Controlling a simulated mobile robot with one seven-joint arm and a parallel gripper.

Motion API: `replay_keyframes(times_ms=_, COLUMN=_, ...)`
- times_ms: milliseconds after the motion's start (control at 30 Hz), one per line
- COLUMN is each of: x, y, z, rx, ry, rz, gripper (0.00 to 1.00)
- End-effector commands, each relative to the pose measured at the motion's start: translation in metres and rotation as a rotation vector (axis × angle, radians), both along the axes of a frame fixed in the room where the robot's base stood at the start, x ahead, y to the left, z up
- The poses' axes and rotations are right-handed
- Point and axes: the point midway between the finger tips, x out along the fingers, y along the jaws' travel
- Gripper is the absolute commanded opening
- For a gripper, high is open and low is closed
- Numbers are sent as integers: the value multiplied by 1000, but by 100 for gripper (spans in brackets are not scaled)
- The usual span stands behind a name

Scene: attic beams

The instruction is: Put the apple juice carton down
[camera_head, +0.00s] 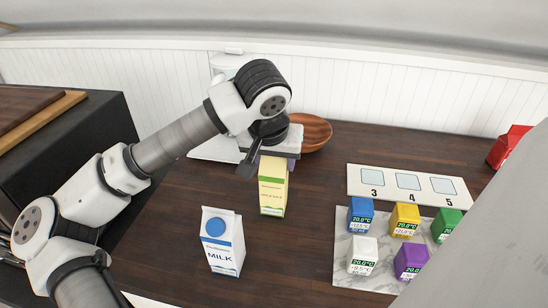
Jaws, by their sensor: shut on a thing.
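The apple juice carton (273,187) is pale yellow with a green band, and stands about upright near the middle of the view. My gripper (266,158) comes down over the carton's top and is shut on it. One dark finger shows at the carton's upper left; the other is mostly hidden. The carton's base is at or just above the dark wooden table (165,235); I cannot tell whether it touches.
A milk carton (222,242) stands front left of the juice carton. A wooden bowl (316,132) is behind. To the right are a numbered white board (408,200) and several coloured cubes on a marble slab (345,275). A red object (508,147) is far right.

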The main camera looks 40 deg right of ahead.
Motion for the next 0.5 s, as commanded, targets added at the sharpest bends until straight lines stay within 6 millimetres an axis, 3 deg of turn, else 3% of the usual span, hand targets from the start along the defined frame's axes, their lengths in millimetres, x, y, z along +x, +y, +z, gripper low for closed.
replay_keyframes(times_ms=167, x=0, y=0, z=-4, rx=-2, ry=-3, rz=0, gripper=0)
replay_keyframes(times_ms=200, x=0, y=0, z=-3, rx=1, ry=-1, rz=0, gripper=57)
replay_keyframes(times_ms=333, x=0, y=0, z=-2, rx=1, ry=-1, rz=0, gripper=73)
replay_keyframes(times_ms=500, x=0, y=0, z=-2, rx=0, ry=0, rz=0, gripper=73)
